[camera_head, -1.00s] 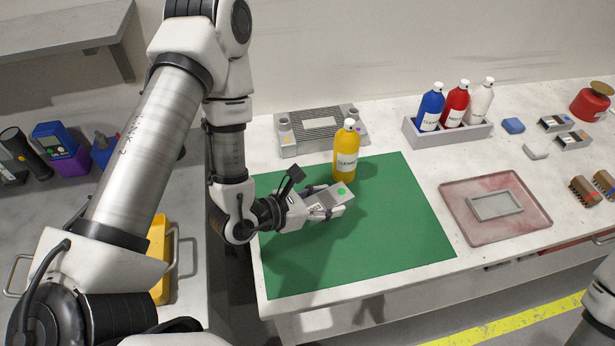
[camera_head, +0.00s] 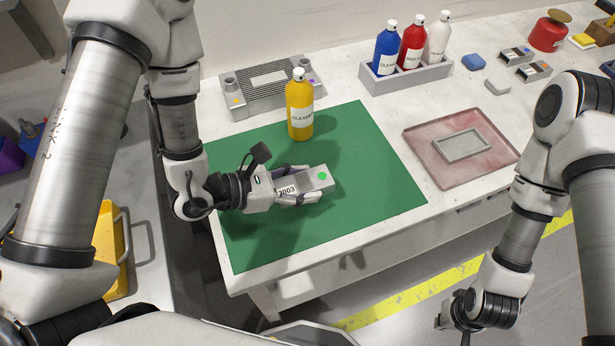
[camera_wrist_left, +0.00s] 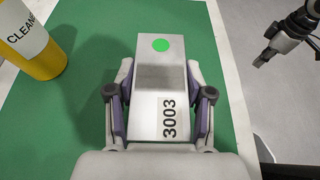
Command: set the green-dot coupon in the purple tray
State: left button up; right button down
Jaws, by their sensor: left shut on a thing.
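The green-dot coupon (camera_head: 312,181) is a grey metal block with a green dot and a label reading 3003. My left gripper (camera_head: 297,186) is shut on it and holds it over the green mat. In the left wrist view the coupon (camera_wrist_left: 160,75) sits between the two fingers, its dot end pointing away from the palm. A shallow pinkish-red tray (camera_head: 425,160) lies on the right of the bench with a grey rectangular frame (camera_head: 461,145) in it.
A yellow cleaner bottle (camera_head: 300,115) stands on the green mat (camera_head: 375,150) behind the coupon. A grey ribbed fixture (camera_head: 235,88) is behind it. A grey rack (camera_head: 405,78) holds blue, red and white bottles. Bare bench lies between mat and tray.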

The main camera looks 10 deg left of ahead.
pick_arm(q)
jog(key=w, duration=0.2)
jog(key=w+p, duration=0.1)
jog(key=w, duration=0.3)
jog(key=shift+w+a+p, duration=0.4)
notch_tip(320, 180, down, 4)
jog(key=shift+w+r+p, duration=0.15)
jog(key=shift+r+p, duration=0.05)
jog(key=shift+p, duration=0.4)
jog(key=shift+w+f, duration=0.1)
jog(key=shift+f, duration=0.05)
jog(key=shift+f+b, duration=0.2)
jog(key=shift+b, duration=0.15)
jog(key=o, duration=1.3)
jog(key=shift+r, duration=0.1)
jog(key=shift+c, duration=0.2)
jog(key=shift+r, duration=0.1)
